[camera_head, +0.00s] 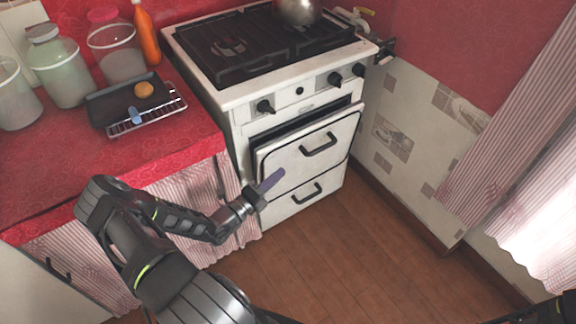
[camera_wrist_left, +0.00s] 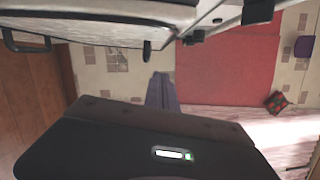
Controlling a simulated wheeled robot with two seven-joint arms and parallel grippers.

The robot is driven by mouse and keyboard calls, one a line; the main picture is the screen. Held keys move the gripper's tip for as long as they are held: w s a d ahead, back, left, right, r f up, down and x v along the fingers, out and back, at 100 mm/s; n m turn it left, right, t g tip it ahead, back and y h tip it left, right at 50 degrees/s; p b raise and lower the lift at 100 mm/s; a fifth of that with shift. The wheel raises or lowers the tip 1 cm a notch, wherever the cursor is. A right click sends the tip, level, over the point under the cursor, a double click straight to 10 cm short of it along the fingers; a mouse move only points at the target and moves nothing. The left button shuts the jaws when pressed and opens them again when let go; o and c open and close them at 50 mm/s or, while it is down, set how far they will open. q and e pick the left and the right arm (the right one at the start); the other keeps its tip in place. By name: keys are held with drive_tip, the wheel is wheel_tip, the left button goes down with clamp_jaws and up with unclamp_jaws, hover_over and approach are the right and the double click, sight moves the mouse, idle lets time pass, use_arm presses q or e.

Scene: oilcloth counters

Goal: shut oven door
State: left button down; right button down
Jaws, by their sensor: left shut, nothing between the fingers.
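The white oven (camera_head: 240,112) has its door (camera_head: 300,160) partly open. The door leans out at its top, with a dark gap (camera_head: 300,122) above it, and a black handle (camera_head: 319,145) is on its front. My left gripper (camera_head: 275,180) is shut and empty, its purple fingers by the lower left part of the door front. I cannot tell whether they touch it. In the left wrist view the closed fingers (camera_wrist_left: 162,92) point away from the camera, and a dark handle (camera_wrist_left: 25,42) shows at the upper left. My right gripper is not in view.
A lower drawer (camera_head: 300,202) with its own handle is under the door. A pot (camera_head: 297,10) sits on the stove top. The red counter (camera_head: 130,165) at left holds jars, a bottle and a tray (camera_head: 105,105). The wooden floor (camera_head: 330,260) in front is clear.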

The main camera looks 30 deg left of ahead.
use_arm(q)
drive_tip(key=shift+s+a, duration=0.1)
drive_tip(key=shift+s, duration=1)
